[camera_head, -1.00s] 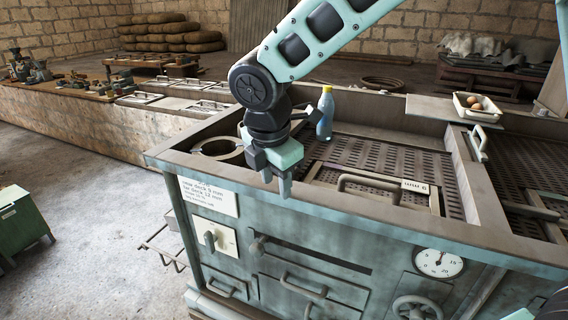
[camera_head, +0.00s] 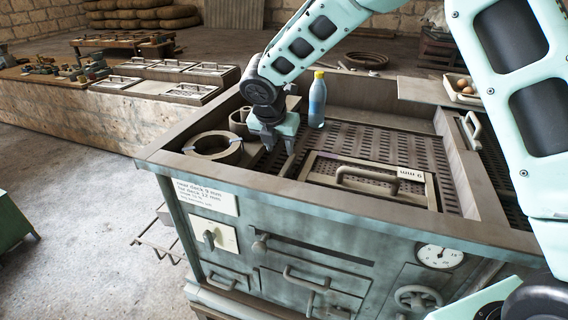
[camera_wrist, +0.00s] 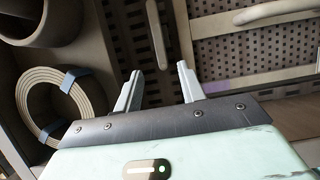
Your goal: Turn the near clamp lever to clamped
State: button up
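My gripper (camera_head: 279,150) is low over the left part of the perforated deck, left of the framed panel (camera_head: 405,197). Its two fingers stand apart in the wrist view (camera_wrist: 160,70), with nothing held between them. A narrow pale bar (camera_wrist: 155,32), which looks like a clamp lever, runs up the wrist view. Its lower end lies near the gap between the fingertips; I cannot tell whether they touch it.
A coiled ring (camera_head: 213,146) lies in the left bay; its blue ties show in the wrist view (camera_wrist: 75,78). A blue bottle with a yellow cap (camera_head: 317,100) stands just behind my gripper. The panel's arched handle (camera_head: 365,177) rises to the right. The machine's rim (camera_head: 330,212) borders the front.

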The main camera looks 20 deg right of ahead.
aim_at(285, 169)
jog(key=p+x, duration=0.1)
jog(key=x, duration=0.9)
jog(key=shift+s+a+p, duration=0.1)
jog(key=shift+p, duration=0.25)
grip_shut()
